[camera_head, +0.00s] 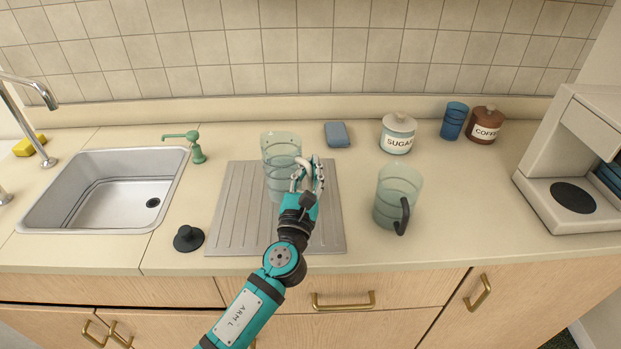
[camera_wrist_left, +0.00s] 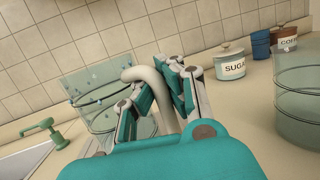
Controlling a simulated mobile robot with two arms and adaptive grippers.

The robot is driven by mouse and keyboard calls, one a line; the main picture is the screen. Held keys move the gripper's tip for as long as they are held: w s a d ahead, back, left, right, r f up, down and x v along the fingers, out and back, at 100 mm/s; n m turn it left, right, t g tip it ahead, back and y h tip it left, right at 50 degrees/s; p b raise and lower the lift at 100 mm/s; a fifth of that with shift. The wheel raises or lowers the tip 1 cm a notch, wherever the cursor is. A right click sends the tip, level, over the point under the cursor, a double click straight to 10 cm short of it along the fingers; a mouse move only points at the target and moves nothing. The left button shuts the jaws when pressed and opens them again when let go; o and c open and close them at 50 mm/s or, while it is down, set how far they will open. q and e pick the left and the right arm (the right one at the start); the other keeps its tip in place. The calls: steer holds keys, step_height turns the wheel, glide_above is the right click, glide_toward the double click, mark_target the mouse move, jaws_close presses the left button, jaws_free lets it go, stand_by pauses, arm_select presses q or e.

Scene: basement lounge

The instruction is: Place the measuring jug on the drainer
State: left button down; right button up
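A clear, greenish jug with a pale handle (camera_head: 281,153) is upright at the rear half of the grey ribbed drainer (camera_head: 236,222). I cannot tell whether its base touches the drainer. My left gripper (camera_head: 309,177) is at the jug's right side, its fingers closed around the pale handle. In the left wrist view the gripper (camera_wrist_left: 157,100) has a finger on each side of the handle, and the jug (camera_wrist_left: 92,92) is beyond it to the left. A second clear jug with a black handle (camera_head: 397,190) stands on the counter right of the drainer. My right gripper is not in view.
A sink (camera_head: 110,185) and green soap dispenser (camera_head: 197,150) are on the left, with a black stopper (camera_head: 188,238) beside the drainer. A coffee machine (camera_head: 575,200) is at right.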

arm_select(q)
step_height(320, 180, down, 2)
steer(key=shift+f, duration=0.1)
steer(key=c, duration=2.1)
jaws_free()
steer(key=shift+f+b, duration=0.2)
steer(key=shift+b, duration=0.2)
steer(key=o, duration=0.6)
steer(key=shift+s+r, duration=0.15)
steer(key=shift+r, duration=0.05)
steer(key=b+v, duration=0.1)
steer(key=v, duration=1)
steer(key=shift+s+a, duration=0.15)
steer(key=shift+s, duration=0.2)
